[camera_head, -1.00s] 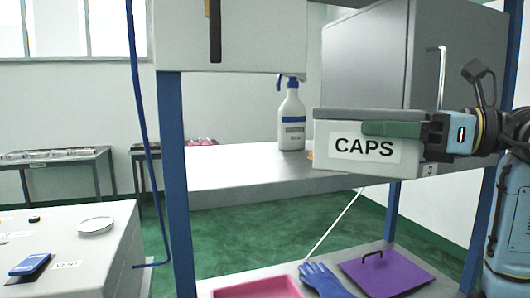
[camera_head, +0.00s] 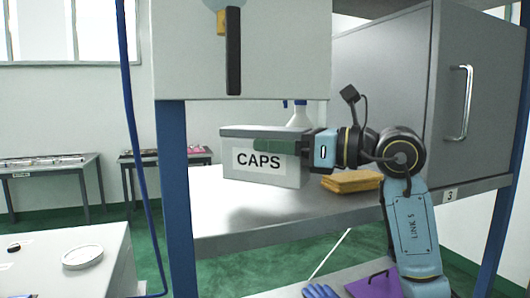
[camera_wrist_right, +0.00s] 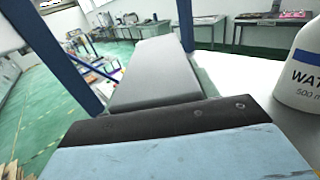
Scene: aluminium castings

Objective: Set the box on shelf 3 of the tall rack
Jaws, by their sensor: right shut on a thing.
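The box (camera_head: 240,174), white with a grey lid and a CAPS label, is in my right gripper (camera_head: 282,147). That gripper is shut on it from the right side, with a green finger across the front. The box is level above shelf 3 (camera_head: 225,222) of the tall rack (camera_head: 175,200), with a gap and a soft shadow below it. A tag reading 3 (camera_head: 450,196) is on the shelf's front edge. A grey surface (camera_wrist_right: 155,75), apparently the lid, shows in the right wrist view. My left gripper is out of view.
A spray bottle (camera_head: 299,116) stands behind the box, partly hidden; it shows closer in the wrist view (camera_wrist_right: 302,70). A folded yellow cloth (camera_head: 352,182) lies right of the box. A grey cabinet (camera_head: 390,80) fills the shelf's right. The shelf's front left is clear.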

